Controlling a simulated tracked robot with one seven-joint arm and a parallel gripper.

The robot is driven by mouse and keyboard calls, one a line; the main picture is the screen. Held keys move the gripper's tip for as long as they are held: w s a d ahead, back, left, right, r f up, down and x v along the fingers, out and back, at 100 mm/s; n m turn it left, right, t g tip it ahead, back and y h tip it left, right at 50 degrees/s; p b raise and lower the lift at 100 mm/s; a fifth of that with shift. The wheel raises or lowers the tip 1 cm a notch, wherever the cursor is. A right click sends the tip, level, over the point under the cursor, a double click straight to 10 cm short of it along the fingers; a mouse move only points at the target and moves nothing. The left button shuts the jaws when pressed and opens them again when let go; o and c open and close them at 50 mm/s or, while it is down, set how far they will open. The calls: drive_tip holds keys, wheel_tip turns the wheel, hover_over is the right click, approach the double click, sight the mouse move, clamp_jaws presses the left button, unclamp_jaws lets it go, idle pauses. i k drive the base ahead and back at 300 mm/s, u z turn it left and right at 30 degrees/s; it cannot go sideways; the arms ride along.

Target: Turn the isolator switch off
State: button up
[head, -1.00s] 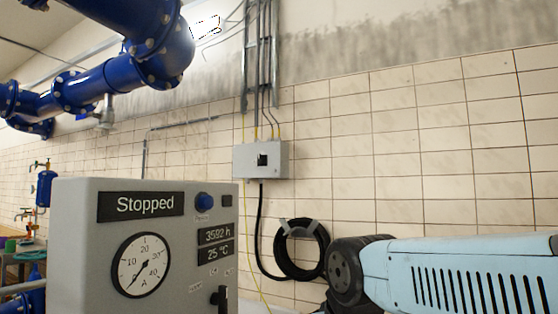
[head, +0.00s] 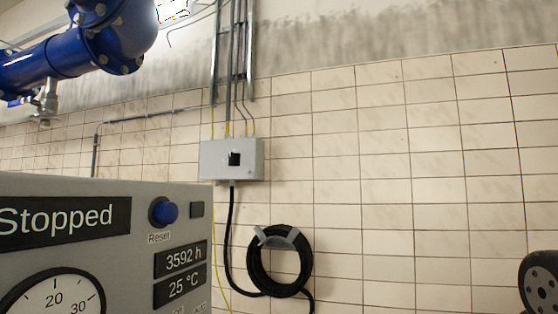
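A grey box (head: 213,160) is fixed to the tiled wall, left of the middle of the head view. It carries a black switch knob (head: 234,159) on its front; the knob looks roughly upright, but its exact setting is too small to read. No label on the box is readable. A grey control panel (head: 120,235) stands nearer, at the lower left, with a "Stopped" display (head: 62,216). Its lower part is cut off by the frame. My gripper is not in view; only a dark round joint of my arm shows at the lower right edge.
The panel has a blue Reset button (head: 164,212), a gauge (head: 52,297) and readouts of 3592 h and 25 °C. A coiled black hose or cable (head: 257,270) hangs below the box. Blue pipes (head: 70,60) run at the upper left. The wall to the right is bare.

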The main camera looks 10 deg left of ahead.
sight(232, 159)
drive_tip(key=z, duration=0.4)
drive_tip(key=i, duration=1.65)
drive_tip(key=u, duration=2.5)
drive_tip(key=i, duration=1.05)
drive_tip(key=z, duration=0.05)
